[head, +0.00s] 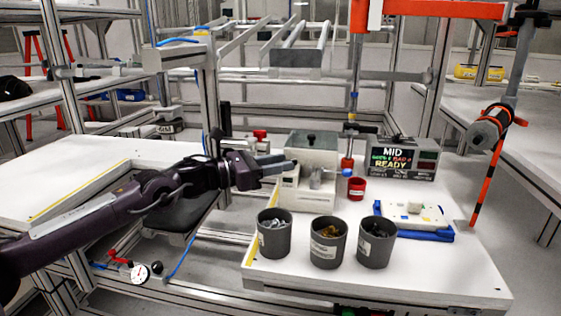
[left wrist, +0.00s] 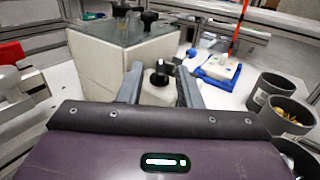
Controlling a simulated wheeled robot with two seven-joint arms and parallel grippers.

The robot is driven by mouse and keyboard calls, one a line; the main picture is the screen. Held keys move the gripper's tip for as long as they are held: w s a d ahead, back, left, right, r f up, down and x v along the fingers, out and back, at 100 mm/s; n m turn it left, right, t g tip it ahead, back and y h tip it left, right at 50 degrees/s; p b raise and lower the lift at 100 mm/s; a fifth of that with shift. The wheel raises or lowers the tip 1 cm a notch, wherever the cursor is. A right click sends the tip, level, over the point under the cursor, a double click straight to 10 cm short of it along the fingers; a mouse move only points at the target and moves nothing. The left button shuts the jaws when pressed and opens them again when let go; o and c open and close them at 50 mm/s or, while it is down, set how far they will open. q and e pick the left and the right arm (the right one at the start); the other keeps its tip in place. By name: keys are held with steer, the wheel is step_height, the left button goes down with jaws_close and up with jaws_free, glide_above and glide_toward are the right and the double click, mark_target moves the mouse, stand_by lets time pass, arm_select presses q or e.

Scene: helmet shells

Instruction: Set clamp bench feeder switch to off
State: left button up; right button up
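A beige box-shaped machine (head: 313,155), apparently the clamp bench feeder, stands on the white bench. In the left wrist view, a black knob (left wrist: 159,73) sits on a small light block (left wrist: 157,94) at its front; I take it for the switch. Its set position is too small to read. My left gripper (head: 284,164) is at the machine's front left; it also shows in the left wrist view (left wrist: 160,76). Its grey fingers are apart, with the knob appearing between them. I cannot tell whether either finger touches it. My right gripper is not in view.
Three dark cups, left (head: 274,234), middle (head: 327,243) and right (head: 376,243), stand near the bench front. A red cup (head: 356,188), a blue-edged tray (head: 437,235) and a display box (head: 403,158) reading "READY" stand to the right. The bench's front right is clear.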

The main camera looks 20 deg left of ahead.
arm_select(q)
steer(key=shift+w+d, duration=0.25)
steer(key=shift+d, duration=0.05)
jaws_close()
